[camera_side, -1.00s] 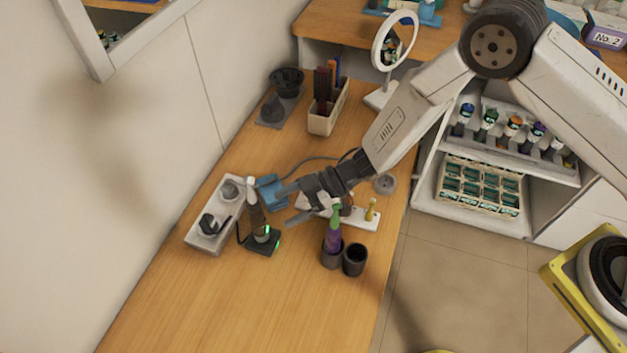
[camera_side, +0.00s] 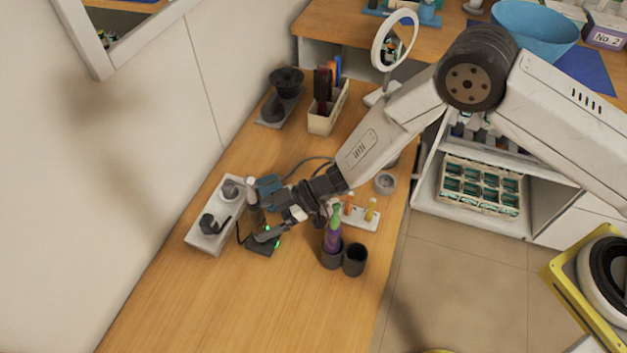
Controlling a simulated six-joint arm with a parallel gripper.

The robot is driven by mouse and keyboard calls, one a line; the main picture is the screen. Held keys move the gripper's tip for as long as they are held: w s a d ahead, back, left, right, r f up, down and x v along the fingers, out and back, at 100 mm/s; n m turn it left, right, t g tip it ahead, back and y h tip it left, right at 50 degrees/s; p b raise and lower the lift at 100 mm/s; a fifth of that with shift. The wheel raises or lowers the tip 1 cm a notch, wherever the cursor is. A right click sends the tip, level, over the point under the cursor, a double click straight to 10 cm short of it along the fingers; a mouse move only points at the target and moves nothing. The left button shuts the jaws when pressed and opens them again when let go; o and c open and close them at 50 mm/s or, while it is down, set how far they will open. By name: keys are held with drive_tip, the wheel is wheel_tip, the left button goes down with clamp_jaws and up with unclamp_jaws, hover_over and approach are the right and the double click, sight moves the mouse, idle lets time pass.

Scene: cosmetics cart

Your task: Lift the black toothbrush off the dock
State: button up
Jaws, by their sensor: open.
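The black toothbrush (camera_side: 255,211) stands upright on its dark dock (camera_side: 262,247), which has small green lights, on the wooden counter. Its pale head shows at the top. My gripper (camera_side: 262,222) is open, with its fingers at the toothbrush's lower body from the right. One finger passes in front of the lower handle and hides part of it. I cannot tell whether the fingers touch the handle.
A grey tray (camera_side: 203,240) stands close left of the dock. A dark cup (camera_side: 331,260) with a purple-green toothbrush (camera_side: 333,232) and an empty dark cup (camera_side: 355,260) stand to the right. A blue object (camera_side: 268,186) is behind. The front counter (camera_side: 240,310) is clear.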

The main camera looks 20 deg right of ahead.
drive_tip(key=shift+x, duration=0.85)
drive_tip(key=shift+c, duration=0.2)
clamp_jaws()
